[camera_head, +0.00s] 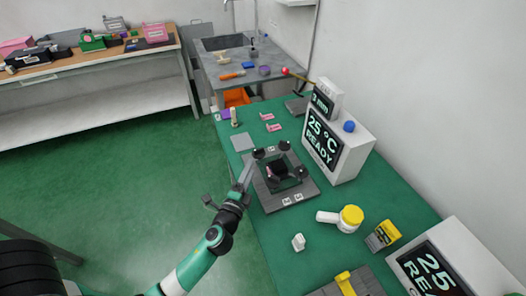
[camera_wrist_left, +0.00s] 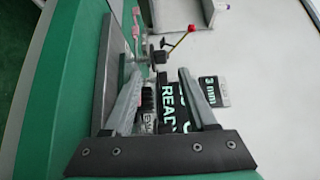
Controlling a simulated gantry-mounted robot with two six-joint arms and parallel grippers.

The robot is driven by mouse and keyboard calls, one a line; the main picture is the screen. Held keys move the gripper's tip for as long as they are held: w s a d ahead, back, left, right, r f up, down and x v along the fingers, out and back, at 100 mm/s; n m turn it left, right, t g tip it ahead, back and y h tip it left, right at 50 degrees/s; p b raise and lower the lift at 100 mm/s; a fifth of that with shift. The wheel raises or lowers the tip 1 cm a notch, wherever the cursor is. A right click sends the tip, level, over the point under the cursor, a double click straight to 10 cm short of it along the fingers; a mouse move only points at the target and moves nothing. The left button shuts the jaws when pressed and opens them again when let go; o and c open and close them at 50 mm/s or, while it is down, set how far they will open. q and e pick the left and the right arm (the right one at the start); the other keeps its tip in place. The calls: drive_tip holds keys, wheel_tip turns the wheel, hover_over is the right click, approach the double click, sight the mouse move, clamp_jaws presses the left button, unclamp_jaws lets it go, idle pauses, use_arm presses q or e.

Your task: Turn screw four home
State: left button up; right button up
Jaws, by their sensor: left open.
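The fixture is a grey plate (camera_head: 305,187) on the green bench, with a dark block (camera_head: 277,169) in its middle. Black screw knobs stand around the block, among them a far-left knob (camera_head: 258,153), a far knob (camera_head: 284,146) and a right knob (camera_head: 303,171). Their number labels are too small to read, so I cannot tell which is screw four. My left gripper (camera_head: 250,168) is at the plate's left side, close to the far-left knob. In the left wrist view its fingers (camera_wrist_left: 158,85) are apart, with dark fixture parts showing between them. Contact cannot be told. My right gripper is out of view.
A white display box (camera_head: 345,160) reading "25 °C READY" stands right of the fixture. A white bottle with a yellow lid (camera_head: 351,215), a yellow-black box (camera_head: 383,236) and a small white piece (camera_head: 298,242) lie nearer. A red-knobbed lever (camera_head: 286,71) stands beyond.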

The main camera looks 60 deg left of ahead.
sight(258, 153)
use_arm(q)
drive_tip(key=b+x, duration=0.1)
drive_tip(key=x, duration=0.8)
drive_tip(key=shift+w+a, duration=0.2)
clamp_jaws()
